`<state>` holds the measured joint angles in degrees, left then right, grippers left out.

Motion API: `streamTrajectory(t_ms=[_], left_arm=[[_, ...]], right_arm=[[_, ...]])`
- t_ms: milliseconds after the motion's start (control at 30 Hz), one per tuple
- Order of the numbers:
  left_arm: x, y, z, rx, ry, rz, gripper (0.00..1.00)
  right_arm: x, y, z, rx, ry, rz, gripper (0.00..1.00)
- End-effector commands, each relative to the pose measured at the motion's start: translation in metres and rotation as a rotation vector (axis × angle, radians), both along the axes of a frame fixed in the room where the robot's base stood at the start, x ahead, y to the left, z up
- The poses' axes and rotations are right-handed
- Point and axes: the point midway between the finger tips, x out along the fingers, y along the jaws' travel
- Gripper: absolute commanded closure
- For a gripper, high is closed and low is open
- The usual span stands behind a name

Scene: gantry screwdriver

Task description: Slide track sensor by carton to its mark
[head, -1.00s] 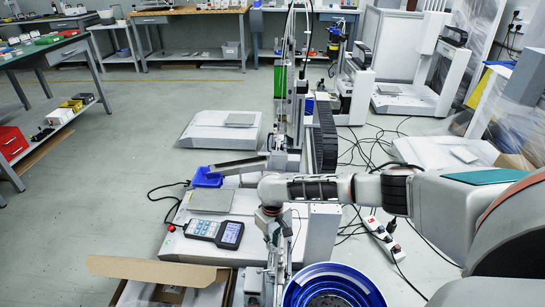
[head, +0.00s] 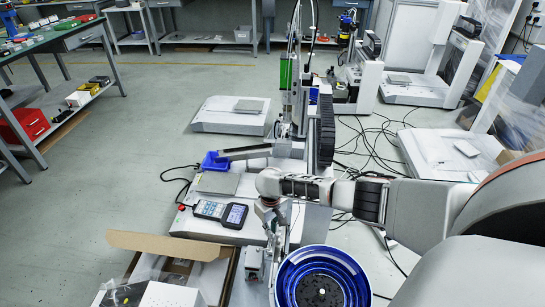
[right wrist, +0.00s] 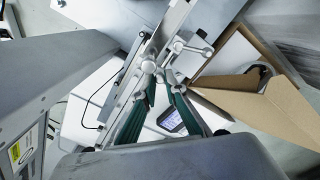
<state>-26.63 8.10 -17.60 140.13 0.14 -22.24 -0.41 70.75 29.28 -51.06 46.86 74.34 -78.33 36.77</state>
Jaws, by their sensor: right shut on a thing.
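My right gripper (head: 276,240) reaches in from the right, over the track between the handheld tablet and the blue bowl. In the right wrist view its two dark green fingers (right wrist: 160,86) converge on a small grey metal part, the track sensor (right wrist: 149,67). They are shut on it at the silver track (right wrist: 160,45), which runs diagonally. In the head view the sensor is mostly hidden by the fingers. The open brown carton (head: 168,244) is at the lower left; its flap also shows in the right wrist view (right wrist: 255,100). I cannot make out the mark. My left gripper is not in view.
A blue-rimmed bowl feeder (head: 320,283) stands close right of the gripper. A tablet-like controller (head: 220,213) lies on the machine base left of it. A blue bin (head: 214,161) and the gantry column (head: 290,95) are behind. Cables (head: 365,150) lie on the floor at right.

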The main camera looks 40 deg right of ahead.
Motion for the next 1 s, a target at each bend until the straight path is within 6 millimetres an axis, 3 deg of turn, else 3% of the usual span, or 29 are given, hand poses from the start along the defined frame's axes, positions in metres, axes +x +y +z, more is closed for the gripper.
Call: streamTrajectory(t_ms=[67,100,133,167,667,1000], left_arm=[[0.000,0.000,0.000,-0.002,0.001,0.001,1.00],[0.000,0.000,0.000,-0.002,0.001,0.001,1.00],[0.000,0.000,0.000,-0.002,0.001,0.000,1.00],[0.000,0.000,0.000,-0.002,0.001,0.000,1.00],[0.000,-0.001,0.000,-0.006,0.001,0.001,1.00],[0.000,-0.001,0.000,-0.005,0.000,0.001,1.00]], right_arm=[[0.001,0.004,0.000,0.007,-0.003,0.001,1.00],[0.001,0.004,-0.001,0.006,-0.002,0.001,0.81],[0.001,0.004,-0.001,0.006,-0.002,0.001,0.73],[0.001,0.003,-0.001,0.006,-0.001,0.001,0.72],[0.000,0.000,0.009,0.002,-0.001,0.000,0.72],[0.001,0.001,0.068,0.002,-0.004,0.003,0.72]])
